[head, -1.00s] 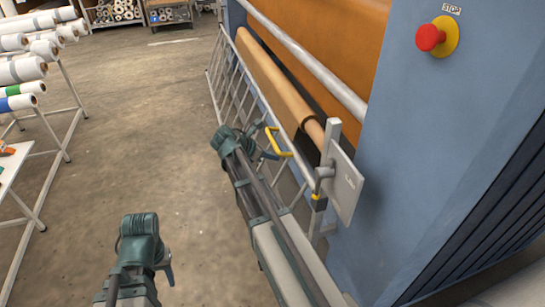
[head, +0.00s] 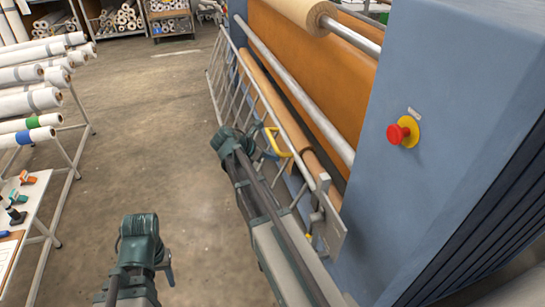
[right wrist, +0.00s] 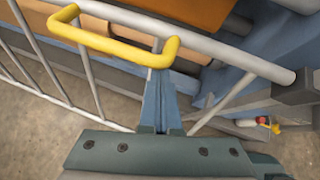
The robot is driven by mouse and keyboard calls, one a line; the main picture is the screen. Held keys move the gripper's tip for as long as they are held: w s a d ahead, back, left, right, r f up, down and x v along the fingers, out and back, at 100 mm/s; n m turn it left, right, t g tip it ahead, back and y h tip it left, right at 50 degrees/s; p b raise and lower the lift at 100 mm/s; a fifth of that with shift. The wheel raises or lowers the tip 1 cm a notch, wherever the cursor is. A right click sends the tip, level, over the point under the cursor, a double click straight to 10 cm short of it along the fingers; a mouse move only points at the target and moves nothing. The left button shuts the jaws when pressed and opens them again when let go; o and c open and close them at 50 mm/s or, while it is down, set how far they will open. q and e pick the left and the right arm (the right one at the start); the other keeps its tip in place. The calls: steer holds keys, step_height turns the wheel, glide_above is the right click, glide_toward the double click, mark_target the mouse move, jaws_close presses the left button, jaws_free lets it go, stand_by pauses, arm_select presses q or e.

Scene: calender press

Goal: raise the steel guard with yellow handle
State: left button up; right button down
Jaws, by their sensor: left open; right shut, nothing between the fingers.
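The steel guard (head: 228,75) is a barred frame along the front of the blue press, tilted outward. Its yellow handle (head: 277,142) is a bent bar on the top rail. In the right wrist view the handle (right wrist: 112,46) crosses in front of the guard's rail (right wrist: 225,52). My right gripper (head: 268,154) is shut with nothing between its fingers. Its fingers (right wrist: 160,85) run up to the handle's right end and their tips pass under it; exact contact is hard to tell. My left gripper (head: 168,266) is open and empty, low over the floor, away from the guard.
The press's side panel (head: 440,80) carries a red stop button (head: 400,133). A brown roll (head: 305,150) lies close behind the guard. A rack of white rolls (head: 30,100) and a table (head: 35,190) with small tools stand at left. The floor (head: 150,110) between is clear.

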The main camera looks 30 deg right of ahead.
steer(key=shift+d, duration=0.15)
step_height(320, 180, down, 4)
steer(key=a+b, duration=0.2)
steer(key=b, duration=0.2)
steer(key=p+v, duration=0.6)
steer(key=v, duration=0.4)
steer(key=shift+p, duration=0.4)
steer(key=shift+r, duration=0.15)
steer(key=s+a+f+m+y+p, duration=0.1)
steer(key=s+a+m+y+p, duration=0.1)
steer(key=s+a+m+y, duration=0.2)
steer(key=s+a+f+m+y+p, duration=0.2)
steer(key=s+a+m+y, duration=0.2)
steer(key=s+a+m, duration=0.6)
steer(key=s+a, duration=0.5)
steer(key=a, duration=0.6)
steer(key=shift+s+f+m+g+y, duration=0.2)
steer(key=shift+s+m+g+y, duration=0.1)
steer(key=shift+m+g, duration=0.1)
